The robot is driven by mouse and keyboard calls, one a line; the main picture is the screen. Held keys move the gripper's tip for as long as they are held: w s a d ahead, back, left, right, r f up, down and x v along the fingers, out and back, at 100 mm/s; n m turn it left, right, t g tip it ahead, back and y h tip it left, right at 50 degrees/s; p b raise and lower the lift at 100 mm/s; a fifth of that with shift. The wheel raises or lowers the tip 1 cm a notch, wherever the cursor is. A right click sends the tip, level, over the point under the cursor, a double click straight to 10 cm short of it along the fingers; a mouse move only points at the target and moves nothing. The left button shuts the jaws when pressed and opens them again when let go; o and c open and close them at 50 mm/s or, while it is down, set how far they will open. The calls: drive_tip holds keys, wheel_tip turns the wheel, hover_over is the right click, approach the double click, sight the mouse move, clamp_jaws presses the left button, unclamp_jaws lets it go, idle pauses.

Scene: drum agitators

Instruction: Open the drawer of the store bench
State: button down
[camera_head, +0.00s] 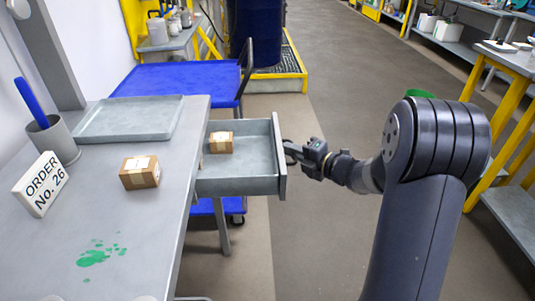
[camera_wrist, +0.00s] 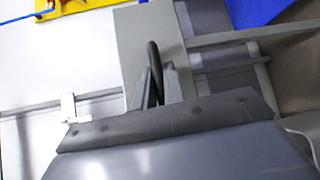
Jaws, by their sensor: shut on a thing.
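The store bench (camera_head: 150,222) is a grey table at the left. Its drawer (camera_head: 238,186) stands pulled out from the bench's right side and holds one small cardboard box (camera_head: 221,142). My gripper (camera_head: 290,152) is at the drawer's front panel, shut on the dark handle. In the wrist view the fingers (camera_wrist: 158,88) close around the dark handle bar (camera_wrist: 153,60) in front of the grey drawer front (camera_wrist: 132,45). The handle is mostly hidden by the gripper in the head view.
On the bench are a second cardboard box (camera_head: 140,172), a grey tray (camera_head: 130,118), a pen cup (camera_head: 52,138), an order sign (camera_head: 42,184) and a green spill (camera_head: 95,255). A blue cart (camera_head: 180,78) stands behind the drawer. The floor right of the drawer is clear.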

drive_tip(key=shift+w+d, duration=0.15)
drive_tip(key=shift+d, duration=2.4)
drive_tip(key=c, duration=1.8)
unclamp_jaws()
drive_tip(key=v, duration=1)
drive_tip(key=shift+s+d, duration=0.25)
drive_tip(key=shift+s, duration=0.05)
